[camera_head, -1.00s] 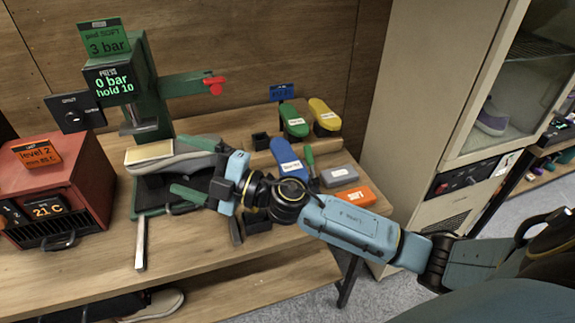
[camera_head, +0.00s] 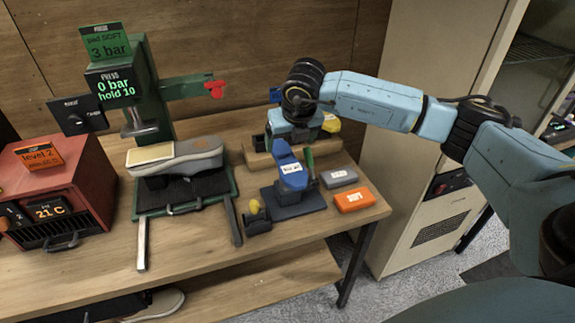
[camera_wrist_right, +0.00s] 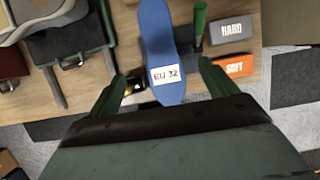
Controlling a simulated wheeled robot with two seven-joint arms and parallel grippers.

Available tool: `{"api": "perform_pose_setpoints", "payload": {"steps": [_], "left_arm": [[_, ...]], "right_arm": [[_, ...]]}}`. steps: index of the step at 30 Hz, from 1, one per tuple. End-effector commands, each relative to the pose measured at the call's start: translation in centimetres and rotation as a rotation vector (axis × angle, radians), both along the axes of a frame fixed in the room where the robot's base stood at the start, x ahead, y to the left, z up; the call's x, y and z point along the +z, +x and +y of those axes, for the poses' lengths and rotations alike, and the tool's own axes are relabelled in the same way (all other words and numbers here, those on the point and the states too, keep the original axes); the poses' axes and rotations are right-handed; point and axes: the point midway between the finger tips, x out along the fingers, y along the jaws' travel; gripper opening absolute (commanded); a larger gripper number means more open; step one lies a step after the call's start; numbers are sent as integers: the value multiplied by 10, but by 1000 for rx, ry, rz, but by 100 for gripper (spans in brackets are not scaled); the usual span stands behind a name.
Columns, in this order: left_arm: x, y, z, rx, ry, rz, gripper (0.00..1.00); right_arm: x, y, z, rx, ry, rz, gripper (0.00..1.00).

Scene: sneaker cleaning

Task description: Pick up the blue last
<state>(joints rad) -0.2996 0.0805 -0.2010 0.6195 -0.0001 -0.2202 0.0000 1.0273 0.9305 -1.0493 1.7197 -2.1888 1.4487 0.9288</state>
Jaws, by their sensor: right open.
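The blue last (camera_head: 291,172) stands on a dark stand at the right part of the bench, with a white size label. It also shows in the right wrist view (camera_wrist_right: 157,38), upper middle, its labelled end towards my gripper. My right gripper (camera_head: 292,136) is over and just behind the blue last in the head view. In the right wrist view its two green fingers (camera_wrist_right: 166,82) are spread, one on each side of the last's labelled end, and hold nothing. My left gripper is not in view.
A green-handled tool (camera_head: 309,160), a grey block (camera_head: 338,177) and an orange block (camera_head: 354,199) sit right of the last. A yellow-knobbed item (camera_head: 257,218) is in front. A sneaker (camera_head: 190,160) rests on the press at left. My arm partly hides a yellow last behind.

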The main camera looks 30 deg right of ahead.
Motion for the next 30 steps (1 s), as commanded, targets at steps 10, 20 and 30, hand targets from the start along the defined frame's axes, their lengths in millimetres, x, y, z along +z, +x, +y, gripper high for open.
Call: {"api": "perform_pose_setpoints", "payload": {"steps": [10,20,30], "left_arm": [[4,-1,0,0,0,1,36],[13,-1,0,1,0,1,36],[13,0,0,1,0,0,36]], "right_arm": [[-43,16,-3,3,2,1,85],[-84,22,-7,2,3,0,85],[-95,27,-8,5,3,-1,85]]}}
